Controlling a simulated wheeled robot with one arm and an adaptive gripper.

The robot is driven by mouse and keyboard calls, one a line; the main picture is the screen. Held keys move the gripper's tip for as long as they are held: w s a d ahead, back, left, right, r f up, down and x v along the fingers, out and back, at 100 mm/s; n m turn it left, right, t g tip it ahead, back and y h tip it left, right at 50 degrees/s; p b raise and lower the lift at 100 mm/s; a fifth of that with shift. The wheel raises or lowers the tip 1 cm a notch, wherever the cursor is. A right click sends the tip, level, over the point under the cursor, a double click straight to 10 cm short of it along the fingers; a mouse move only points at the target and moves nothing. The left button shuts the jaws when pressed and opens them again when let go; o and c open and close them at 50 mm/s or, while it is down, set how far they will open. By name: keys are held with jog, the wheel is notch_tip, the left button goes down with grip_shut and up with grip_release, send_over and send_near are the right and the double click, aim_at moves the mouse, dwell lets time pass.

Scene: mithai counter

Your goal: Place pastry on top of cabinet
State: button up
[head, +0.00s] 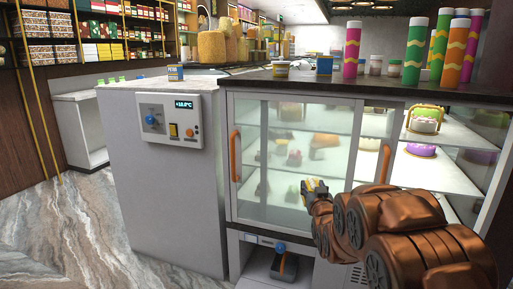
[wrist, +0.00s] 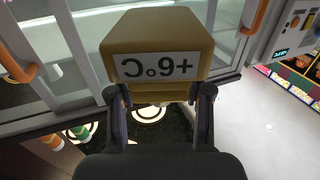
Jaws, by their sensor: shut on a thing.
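My gripper (head: 313,186) is in front of the cabinet's glass doors, below the counter top. It is shut on a yellow block (wrist: 157,40) with a white label, which appears upside down and seems to read "+6°C". In the wrist view the two fingers of my gripper (wrist: 160,100) hold its near end. I cannot tell whether this block is the pastry. The cabinet (head: 365,99) is a glass-fronted display case with a dark flat top. Blurred items stand behind its glass, and cakes (head: 424,121) show on shelves at the right.
Tall patterned tubes (head: 414,52) and small jars (head: 393,68) stand on the cabinet top. Small tubs (head: 281,70) stand farther left. Orange door handles (head: 235,157) project from the front. A control panel (head: 169,120) is at the left. The marble floor (head: 60,230) at left is clear.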

aim_at(313, 186)
notch_tip(313, 186, up, 21)
jog(key=p, duration=2)
jog(key=shift+r, duration=0.1)
